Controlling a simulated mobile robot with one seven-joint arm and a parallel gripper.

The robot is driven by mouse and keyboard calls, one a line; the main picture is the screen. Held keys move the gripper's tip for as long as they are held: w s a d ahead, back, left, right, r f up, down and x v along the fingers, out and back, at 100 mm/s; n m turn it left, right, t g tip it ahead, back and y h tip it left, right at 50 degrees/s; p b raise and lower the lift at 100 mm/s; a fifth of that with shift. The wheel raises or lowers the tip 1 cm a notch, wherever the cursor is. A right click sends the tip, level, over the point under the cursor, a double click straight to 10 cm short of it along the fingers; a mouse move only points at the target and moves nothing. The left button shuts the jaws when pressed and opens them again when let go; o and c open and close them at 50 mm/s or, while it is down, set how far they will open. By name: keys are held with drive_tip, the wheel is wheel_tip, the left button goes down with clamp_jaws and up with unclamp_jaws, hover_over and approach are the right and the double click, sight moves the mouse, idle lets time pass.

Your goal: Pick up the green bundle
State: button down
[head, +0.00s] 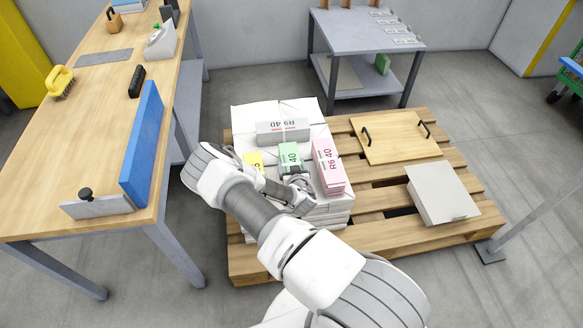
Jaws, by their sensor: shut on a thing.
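The green bundle (289,156) is a small block marked "40" on top of the white stack (251,118) on the wooden pallet. My gripper (297,180) is at the near end of the green bundle. It is shut on the green bundle, though my wrist hides most of the fingers. Whether the bundle is clear of the stack cannot be told. A yellow bundle (254,159) is just left of it, partly behind my arm. A pink bundle (328,164) marked "R6 40" is to its right. A grey-white bundle (283,131) marked "R9 40" lies behind it.
The pallet (378,198) also bears a wooden board with black handles (394,136) and a white stack (440,193) at right. A workbench (101,140) with tools stands left. A grey table (367,33) stands behind. The floor at right is mostly clear.

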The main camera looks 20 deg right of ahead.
sight(292, 163)
wheel_tip(292, 163, up, 2)
drive_tip(key=shift+w+p, duration=0.1)
drive_tip(key=shift+p, duration=0.4)
wheel_tip(292, 163, up, 3)
drive_tip(key=shift+d+f+p, duration=0.1)
drive_tip(key=shift+d+p, duration=0.05)
drive_tip(key=shift+p, duration=0.55)
drive_tip(key=d+r+p, duration=0.3)
drive_tip(key=d+r, duration=0.3)
drive_tip(key=d, duration=0.5)
drive_tip(key=shift+d+r, duration=0.2)
drive_tip(key=shift+d, duration=0.05)
drive_tip(key=shift+a+r, duration=0.1)
